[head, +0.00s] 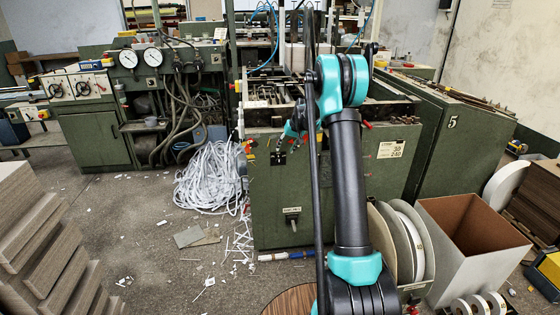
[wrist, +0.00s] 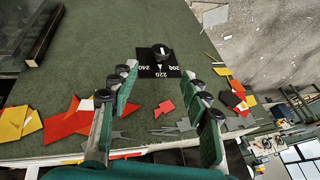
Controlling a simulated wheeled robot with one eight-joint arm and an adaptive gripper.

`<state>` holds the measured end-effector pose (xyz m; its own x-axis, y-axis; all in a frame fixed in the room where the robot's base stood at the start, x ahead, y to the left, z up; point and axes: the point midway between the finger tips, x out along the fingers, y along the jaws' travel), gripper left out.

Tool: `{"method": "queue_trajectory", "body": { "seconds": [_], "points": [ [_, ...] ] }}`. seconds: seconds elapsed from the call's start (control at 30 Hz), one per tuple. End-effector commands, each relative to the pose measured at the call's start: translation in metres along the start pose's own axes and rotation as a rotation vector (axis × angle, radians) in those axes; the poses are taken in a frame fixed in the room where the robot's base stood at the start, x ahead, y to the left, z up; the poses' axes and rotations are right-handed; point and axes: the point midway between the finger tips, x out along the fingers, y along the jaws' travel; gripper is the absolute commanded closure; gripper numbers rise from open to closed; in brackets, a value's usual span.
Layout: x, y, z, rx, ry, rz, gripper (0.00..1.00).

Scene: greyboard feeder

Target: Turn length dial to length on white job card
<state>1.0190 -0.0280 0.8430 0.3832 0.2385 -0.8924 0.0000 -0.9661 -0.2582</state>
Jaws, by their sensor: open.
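The length dial is a black round knob (wrist: 162,52) with a short white mark, on a black plate (wrist: 147,71) on the green panel. The numbers 240, 220 and 200 show around it. I cannot tell which number the mark indicates. My gripper (wrist: 157,77) is open and empty. Its fingers point toward the dial, with the knob beyond the tips and between their lines; they look apart from it. The white job card (head: 391,149) is on the green machine's front in the head view; its large figures seem to read 30 and 240. My arm partly hides the gripper there.
Red, orange and yellow pieces (wrist: 70,122) lie along the panel's edge near the fingers. A tangle of white strips (head: 212,178) lies on the floor left of the machine. A grey open box (head: 470,262) and stacked boards (head: 40,250) stand at the sides.

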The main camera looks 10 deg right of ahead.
Motion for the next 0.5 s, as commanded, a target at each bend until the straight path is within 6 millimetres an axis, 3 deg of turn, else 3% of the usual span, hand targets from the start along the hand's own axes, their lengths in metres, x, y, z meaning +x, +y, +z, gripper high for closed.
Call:
{"method": "queue_trajectory", "body": {
  "seconds": [0.3, 0.5],
  "points": [
    [0.062, -0.001, 0.0, -0.001, 0.0, -0.001, 0.53],
    [0.087, 0.0, 0.0, 0.0, 0.0, -0.001, 0.53]
  ]
}}
